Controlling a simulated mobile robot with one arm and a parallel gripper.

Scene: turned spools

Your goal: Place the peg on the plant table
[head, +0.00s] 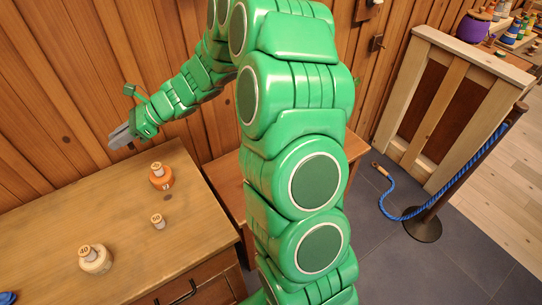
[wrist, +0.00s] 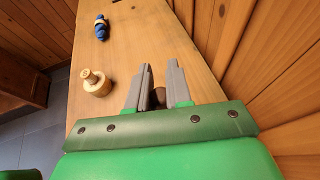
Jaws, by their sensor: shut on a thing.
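My gripper (head: 120,137), grey-fingered, is at the upper left of the head view, above the back of a wooden cabinet (head: 110,210) by the plank wall. In the wrist view my gripper (wrist: 161,78) is shut on a small brown thing (wrist: 158,97), which sits low between the fingers and is mostly hidden. It may be the peg; its shape is unclear. A small pale peg-like piece (head: 157,221) with a round label stands on the cabinet top. No plant shows in either view, so I cannot tell which surface is the plant table.
On the cabinet stand an orange spool (head: 162,177) and a cream spool (head: 95,259). In the wrist view a blue piece (wrist: 101,28) lies beyond a pale spool (wrist: 95,82). At right are a wooden panel (head: 440,100), a blue rope (head: 455,175) and its post base (head: 423,229).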

